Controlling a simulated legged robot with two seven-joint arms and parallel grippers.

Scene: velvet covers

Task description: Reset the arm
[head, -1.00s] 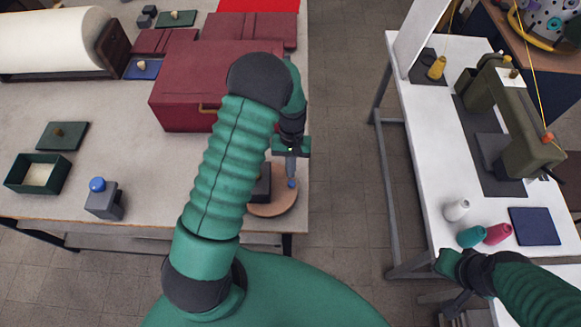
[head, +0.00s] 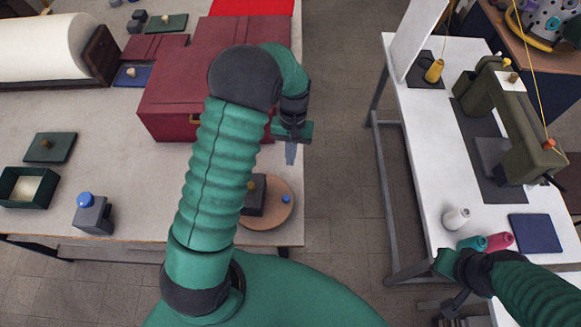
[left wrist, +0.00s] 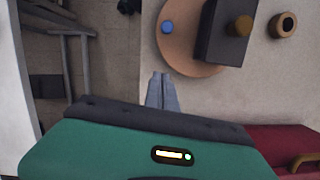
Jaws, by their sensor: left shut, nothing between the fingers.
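My left gripper (head: 290,154) is shut and empty, held in the air near the right edge of the left table, beside the dark red box (head: 168,108). In the left wrist view its closed fingertips (left wrist: 163,77) point at the near edge of the round wooden board (left wrist: 180,58). A blue knob (left wrist: 167,27) and a dark block with a brass knob (left wrist: 225,30) are on that board. My right gripper (head: 447,264) is at the white table's front left corner by the spools; its fingers cannot be made out.
The white table (head: 430,150) carries a sewing machine (head: 520,140), white (head: 456,219), teal (head: 472,243) and pink spools (head: 498,242), and a navy pad (head: 535,233). A grey block with a blue ball (head: 93,212) and a green tray (head: 28,187) stand left. The aisle between tables is clear.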

